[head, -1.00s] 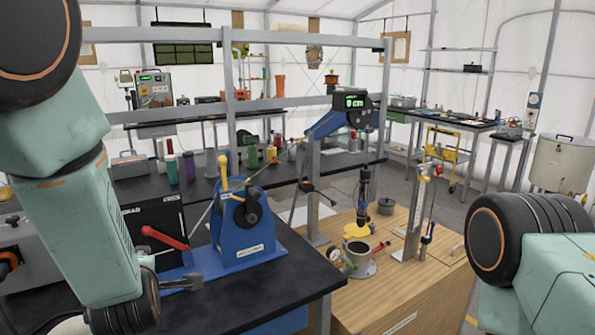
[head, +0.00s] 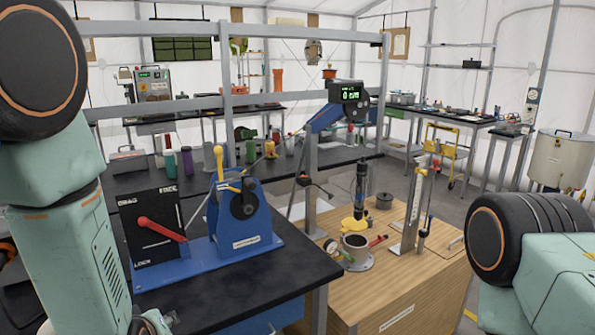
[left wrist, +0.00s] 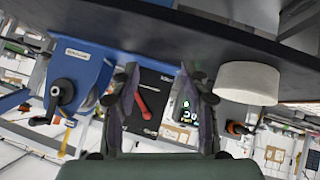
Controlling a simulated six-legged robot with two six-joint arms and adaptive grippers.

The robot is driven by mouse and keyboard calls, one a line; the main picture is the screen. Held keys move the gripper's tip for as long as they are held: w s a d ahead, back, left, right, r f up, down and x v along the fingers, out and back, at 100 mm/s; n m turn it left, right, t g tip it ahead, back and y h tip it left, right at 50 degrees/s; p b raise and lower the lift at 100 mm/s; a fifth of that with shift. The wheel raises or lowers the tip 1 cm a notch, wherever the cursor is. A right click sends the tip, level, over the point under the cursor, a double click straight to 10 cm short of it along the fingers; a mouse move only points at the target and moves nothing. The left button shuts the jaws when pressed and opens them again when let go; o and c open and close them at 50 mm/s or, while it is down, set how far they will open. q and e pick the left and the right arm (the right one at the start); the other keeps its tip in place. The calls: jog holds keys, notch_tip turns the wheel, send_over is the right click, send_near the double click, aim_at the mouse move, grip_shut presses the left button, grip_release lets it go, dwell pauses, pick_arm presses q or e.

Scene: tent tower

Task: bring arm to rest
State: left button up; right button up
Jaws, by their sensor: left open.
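My left arm (head: 75,250) fills the left side of the head view. Its gripper is below the picture edge there. In the left wrist view my left gripper (left wrist: 160,100) is open, with its two dark fingers apart and nothing between them. Behind the fingers are a black panel with a red lever (left wrist: 141,100) and a blue crank device (left wrist: 75,75), seen upside down. A part of my right arm (head: 555,265) is at the lower right of the head view. My right gripper is out of view.
The blue crank device (head: 240,215) and black panel (head: 140,218) stand on the black bench (head: 215,300). A wooden cabinet (head: 420,290) right of it bears a cup, gauge and upright tool. A grey frame (head: 226,70) stands behind. A white round object (left wrist: 247,82) shows in the wrist view.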

pick_arm(q)
jog(key=s+d+f+m+g+h+b, duration=0.1)
jog(key=s+f+m+g+b, duration=0.2)
jog(key=s+f, duration=1.1)
jog(key=s+d+f+m+g+h+b, duration=0.1)
jog(key=s+f+m+g+b, duration=0.3)
jog(key=s+f, duration=1)
jog(key=s+d+g+b, duration=0.1)
jog(key=s+g, duration=0.1)
jog(key=shift+s+f+m+h+b, duration=0.3)
jog(key=shift+s+f, duration=0.05)
jog(key=shift+s, duration=0.1)
jog(key=shift+c, duration=0.4)
